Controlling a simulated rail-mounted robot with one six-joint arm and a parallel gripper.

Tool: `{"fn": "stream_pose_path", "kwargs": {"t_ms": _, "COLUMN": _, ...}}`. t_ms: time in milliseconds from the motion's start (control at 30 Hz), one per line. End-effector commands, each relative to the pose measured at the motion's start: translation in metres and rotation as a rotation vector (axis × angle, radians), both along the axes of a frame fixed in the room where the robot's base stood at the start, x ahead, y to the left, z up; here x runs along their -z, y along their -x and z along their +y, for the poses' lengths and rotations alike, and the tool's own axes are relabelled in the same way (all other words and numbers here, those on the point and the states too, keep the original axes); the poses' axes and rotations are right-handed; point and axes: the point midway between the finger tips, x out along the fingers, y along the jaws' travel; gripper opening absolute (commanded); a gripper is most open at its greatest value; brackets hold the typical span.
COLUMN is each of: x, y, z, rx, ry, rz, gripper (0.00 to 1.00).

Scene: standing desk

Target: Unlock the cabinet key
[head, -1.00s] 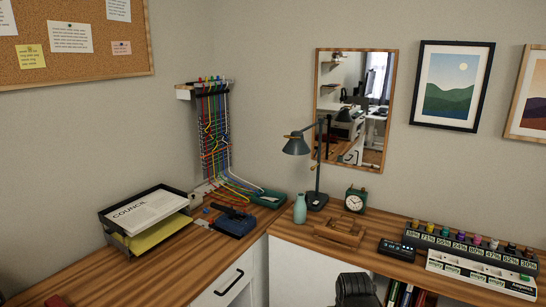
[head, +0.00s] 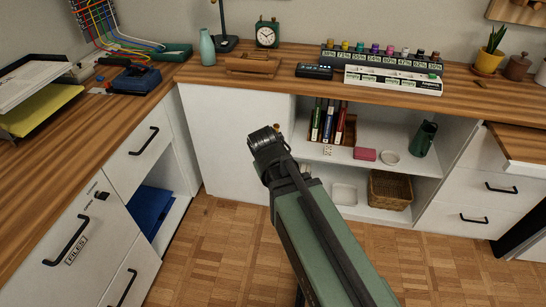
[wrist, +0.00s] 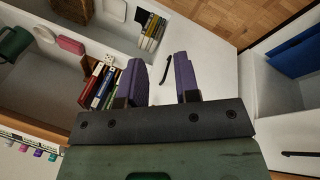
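The white FILES cabinet (head: 72,238) stands under the left desk in the head view, with a black bar handle (head: 65,240) on its front. A small dark lock fitting (head: 101,195) sits near the upper right of that front. It is too small to tell how any key in it is turned. My gripper (wrist: 160,75) is open in the wrist view, with two purple fingers apart and nothing between them. It points down over white furniture, apart from the FILES front. My fingers are not clear in the head view.
An open shelf holds books (head: 328,122), a dark green jug (head: 423,138) and a wicker basket (head: 389,190). A blue item (head: 150,210) lies in the open compartment right of the FILES cabinet. The parquet floor (head: 225,245) in front is clear.

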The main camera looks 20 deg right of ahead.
Motion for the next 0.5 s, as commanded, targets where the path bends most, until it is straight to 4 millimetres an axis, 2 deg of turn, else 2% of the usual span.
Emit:
{"fn": "stream_pose_path", "kwargs": {"t_ms": 33, "x": 0.061, "y": -0.015, "z": -0.01, "rx": -0.01, "ry": 0.074, "rz": -0.042, "gripper": 0.3}}
{"fn": "stream_pose_path", "kwargs": {"t_ms": 100, "x": 0.093, "y": -0.036, "z": -0.027, "rx": -0.033, "ry": 0.199, "rz": -0.118, "gripper": 0.3}}
{"fn": "stream_pose_path", "kwargs": {"t_ms": 200, "x": 0.129, "y": -0.071, "z": -0.049, "rx": -0.093, "ry": 0.401, "rz": -0.244, "gripper": 0.3}}
{"fn": "stream_pose_path", "kwargs": {"t_ms": 267, "x": 0.143, "y": -0.095, "z": -0.059, "rx": -0.152, "ry": 0.539, "rz": -0.332, "gripper": 0.3}}
{"fn": "stream_pose_path", "kwargs": {"t_ms": 300, "x": 0.147, "y": -0.111, "z": -0.063, "rx": -0.202, "ry": 0.635, "rz": -0.393, "gripper": 0.3}}
{"fn": "stream_pose_path", "kwargs": {"t_ms": 367, "x": 0.144, "y": -0.14, "z": -0.063, "rx": -0.308, "ry": 0.795, "rz": -0.492, "gripper": 0.3}}
{"fn": "stream_pose_path", "kwargs": {"t_ms": 400, "x": 0.127, "y": -0.157, "z": -0.059, "rx": -0.392, "ry": 0.894, "rz": -0.553, "gripper": 0.3}}
{"fn": "stream_pose_path", "kwargs": {"t_ms": 467, "x": 0.089, "y": -0.174, "z": -0.05, "rx": -0.502, "ry": 1.002, "rz": -0.618, "gripper": 0.3}}
{"fn": "stream_pose_path", "kwargs": {"t_ms": 500, "x": 0.077, "y": -0.182, "z": -0.043, "rx": -0.564, "ry": 1.05, "rz": -0.65, "gripper": 0.3}}
